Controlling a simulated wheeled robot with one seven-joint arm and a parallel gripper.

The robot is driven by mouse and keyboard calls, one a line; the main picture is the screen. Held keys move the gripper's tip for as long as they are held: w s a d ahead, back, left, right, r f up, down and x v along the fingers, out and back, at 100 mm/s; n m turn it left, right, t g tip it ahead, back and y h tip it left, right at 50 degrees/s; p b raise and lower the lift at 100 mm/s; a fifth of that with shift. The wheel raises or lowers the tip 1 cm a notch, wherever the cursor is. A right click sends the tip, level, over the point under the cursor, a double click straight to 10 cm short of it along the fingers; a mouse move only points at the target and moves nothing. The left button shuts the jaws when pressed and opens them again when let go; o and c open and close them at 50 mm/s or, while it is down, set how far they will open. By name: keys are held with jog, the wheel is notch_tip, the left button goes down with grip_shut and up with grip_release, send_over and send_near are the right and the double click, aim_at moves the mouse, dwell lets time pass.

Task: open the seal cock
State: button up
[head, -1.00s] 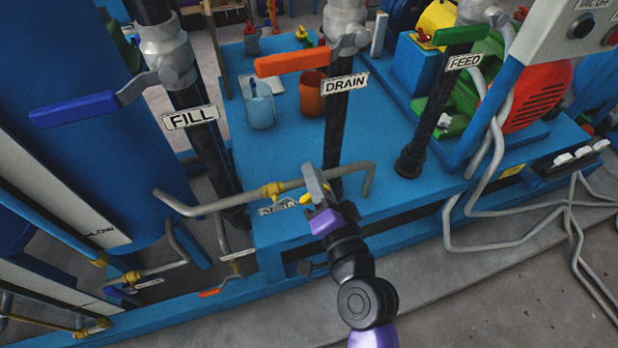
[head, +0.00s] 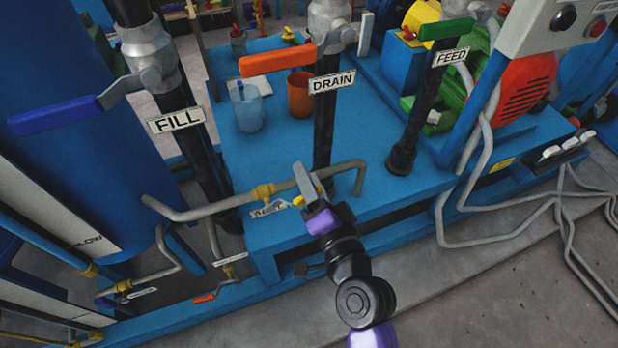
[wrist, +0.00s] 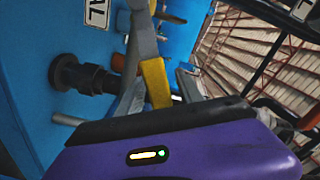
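The seal cock appears to be the brass-coloured valve (head: 264,192) on the grey pipe at the front of the blue skid. A small label (head: 269,209) below it is too blurred to read in the head view. In the wrist view, a label (wrist: 97,12) shows only the letters "AL". A yellow lever (wrist: 157,82) shows there between two grey finger-like parts, and its end also shows in the head view (head: 298,201). My gripper (head: 306,182) is at this lever, with its fingers apart around it. Contact with the lever is unclear.
The black DRAIN pipe (head: 324,135) stands just behind my gripper, with an orange handle (head: 277,61) above. The FILL pipe (head: 195,140) stands to the left and the FEED pipe (head: 418,120) to the right. Grey hoses (head: 487,150) hang at right.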

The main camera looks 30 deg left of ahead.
jog(key=b+v, duration=0.1)
jog(key=v, duration=0.6)
jog(key=shift+s+d, duration=0.25)
jog(key=shift+d, duration=0.05)
